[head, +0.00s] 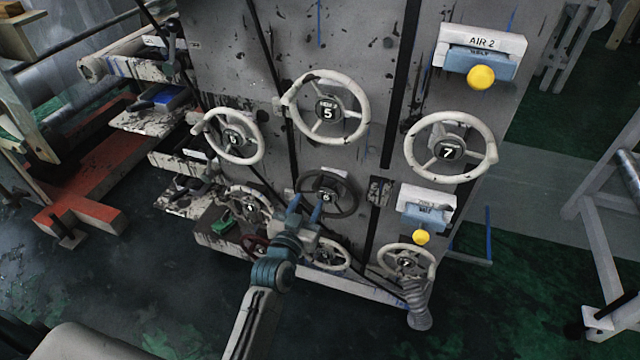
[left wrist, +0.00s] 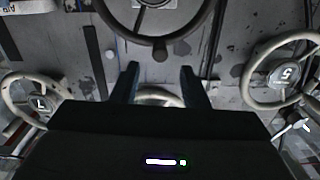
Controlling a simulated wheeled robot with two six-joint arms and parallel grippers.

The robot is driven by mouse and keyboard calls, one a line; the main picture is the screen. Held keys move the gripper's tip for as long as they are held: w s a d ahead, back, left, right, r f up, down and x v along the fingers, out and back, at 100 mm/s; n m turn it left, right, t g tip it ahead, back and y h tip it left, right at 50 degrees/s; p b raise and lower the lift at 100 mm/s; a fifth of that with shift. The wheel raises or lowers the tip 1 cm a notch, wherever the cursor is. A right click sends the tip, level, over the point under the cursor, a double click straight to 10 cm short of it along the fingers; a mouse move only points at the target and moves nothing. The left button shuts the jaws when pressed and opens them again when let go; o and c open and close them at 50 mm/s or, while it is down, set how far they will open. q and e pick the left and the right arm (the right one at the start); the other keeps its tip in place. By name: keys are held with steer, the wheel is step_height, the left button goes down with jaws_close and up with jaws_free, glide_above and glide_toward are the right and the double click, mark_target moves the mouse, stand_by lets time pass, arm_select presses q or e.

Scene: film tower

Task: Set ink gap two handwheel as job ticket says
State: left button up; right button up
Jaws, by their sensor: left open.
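No label I can read names ink gap two, and I cannot make out a job ticket. A dark handwheel (head: 326,197) with a numbered hub sits mid-panel on the grey machine front, among white handwheels. My left gripper (head: 306,204) is open, with its two blue fingers in front of the dark wheel's lower left part. Nothing is between the fingers for certain; contact cannot be told. My right gripper is not in view.
White handwheel 5 (head: 328,112) is above, handwheel 7 (head: 449,152) to the right, and another white wheel (head: 232,139) to the left. Yellow knobs (head: 481,77) project at right. Dark floor is free in front.

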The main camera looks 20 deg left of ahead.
mark_target(315, 188)
arm_select(q)
steer(key=w+p, duration=0.1)
steer(key=w, duration=0.5)
steer(key=shift+d+r+p, duration=0.1)
steer(key=shift+p, duration=0.2)
steer(key=shift+w, duration=0.7)
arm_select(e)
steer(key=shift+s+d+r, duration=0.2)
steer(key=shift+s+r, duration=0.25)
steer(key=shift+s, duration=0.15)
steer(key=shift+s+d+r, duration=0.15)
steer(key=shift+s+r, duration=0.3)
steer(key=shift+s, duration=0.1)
arm_select(q)
jaws_close()
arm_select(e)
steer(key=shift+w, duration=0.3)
